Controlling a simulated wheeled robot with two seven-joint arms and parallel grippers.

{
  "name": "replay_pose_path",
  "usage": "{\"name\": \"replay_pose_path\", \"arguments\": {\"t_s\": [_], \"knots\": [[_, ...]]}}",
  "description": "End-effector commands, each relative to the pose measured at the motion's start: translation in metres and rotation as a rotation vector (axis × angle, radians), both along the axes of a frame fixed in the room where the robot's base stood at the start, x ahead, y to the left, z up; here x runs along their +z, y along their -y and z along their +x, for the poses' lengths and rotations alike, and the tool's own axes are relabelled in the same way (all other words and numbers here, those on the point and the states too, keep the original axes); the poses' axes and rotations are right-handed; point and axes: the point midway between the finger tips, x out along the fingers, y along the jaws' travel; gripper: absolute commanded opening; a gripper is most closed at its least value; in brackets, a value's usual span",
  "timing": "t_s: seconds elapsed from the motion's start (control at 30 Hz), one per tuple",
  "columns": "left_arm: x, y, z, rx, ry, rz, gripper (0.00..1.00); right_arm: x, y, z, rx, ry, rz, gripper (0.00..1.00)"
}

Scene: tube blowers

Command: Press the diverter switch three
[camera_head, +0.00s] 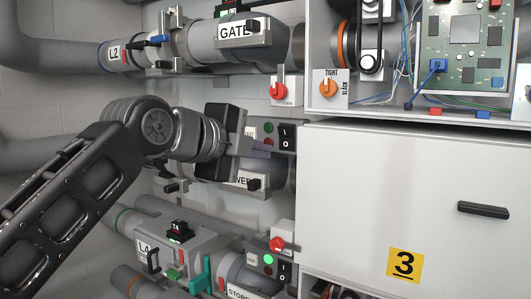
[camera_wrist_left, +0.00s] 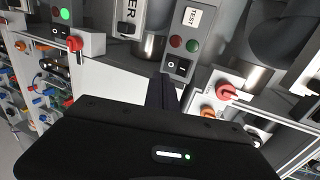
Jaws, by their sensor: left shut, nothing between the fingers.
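My left gripper (camera_head: 262,148) comes in from the left in the head view. It is shut and empty, with its fingertips beside a grey switch box. That box carries a black rocker switch (camera_head: 287,136) and red and green lamps, both dim. In the left wrist view my left gripper's dark fingers (camera_wrist_left: 163,92) point at the same box, just below its rocker switch (camera_wrist_left: 178,66). The box bears a TEST label there. I cannot tell whether the fingers touch it. No label reading diverter three is legible. My right gripper is not in view.
A white cabinet (camera_head: 400,190) with a yellow 3 plate stands at right. A lower switch box (camera_head: 268,268) has a lit green lamp. Pipes (camera_head: 230,45) crowd the wall.

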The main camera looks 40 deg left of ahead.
Motion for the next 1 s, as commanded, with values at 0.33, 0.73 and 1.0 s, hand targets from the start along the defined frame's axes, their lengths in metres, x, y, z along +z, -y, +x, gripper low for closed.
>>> {"name": "replay_pose_path", "arguments": {"t_s": [0.33,0.73,1.0], "knots": [[0.000,0.001,-0.058,0.000,0.004,0.000,0.00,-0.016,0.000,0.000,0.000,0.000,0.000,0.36],[0.001,0.001,-0.066,0.001,0.002,0.000,0.00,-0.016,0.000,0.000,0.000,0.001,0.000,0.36],[0.000,0.001,-0.066,0.001,0.002,0.000,0.00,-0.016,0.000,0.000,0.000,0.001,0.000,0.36]]}}
